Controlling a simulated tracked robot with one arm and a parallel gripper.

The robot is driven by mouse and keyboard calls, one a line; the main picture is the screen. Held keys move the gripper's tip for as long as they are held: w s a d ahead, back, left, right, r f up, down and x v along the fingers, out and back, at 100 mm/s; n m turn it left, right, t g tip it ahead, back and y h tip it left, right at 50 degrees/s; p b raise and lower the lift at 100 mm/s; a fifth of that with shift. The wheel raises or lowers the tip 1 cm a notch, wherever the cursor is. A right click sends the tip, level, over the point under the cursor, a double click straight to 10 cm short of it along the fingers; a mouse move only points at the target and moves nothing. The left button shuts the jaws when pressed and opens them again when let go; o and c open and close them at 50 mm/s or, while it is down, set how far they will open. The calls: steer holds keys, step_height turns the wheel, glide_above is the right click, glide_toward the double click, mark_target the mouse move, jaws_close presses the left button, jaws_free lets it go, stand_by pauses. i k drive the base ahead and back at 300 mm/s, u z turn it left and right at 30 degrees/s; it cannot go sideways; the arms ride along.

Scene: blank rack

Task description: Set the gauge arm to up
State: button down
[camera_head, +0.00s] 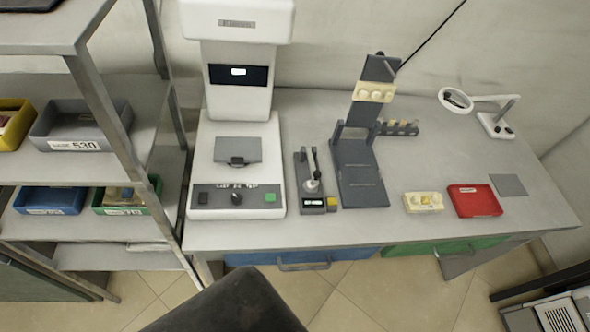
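A small grey device (303,180) on the workbench looks like the gauge. It has a little display and a yellow block at its front. A thin light arm (315,161) rises from a round pivot on it and looks roughly upright with a slight tilt; its exact position is too small to tell. No gripper fingers show in this view, so I cannot see whether they hold anything.
A white test machine (237,205) stands left of the device. A dark hinged stand (362,185) is close on its right. A red tray (474,200), yellowish block (424,202) and ring lamp (456,100) are farther right. A shelf rack (95,90) is at left.

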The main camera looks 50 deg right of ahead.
mark_target(315, 175)
steer(key=z, duration=0.05)
steer(key=k, duration=2.05)
steer(key=z, duration=0.6)
steer(key=i, duration=1)
steer(key=u, duration=0.05)
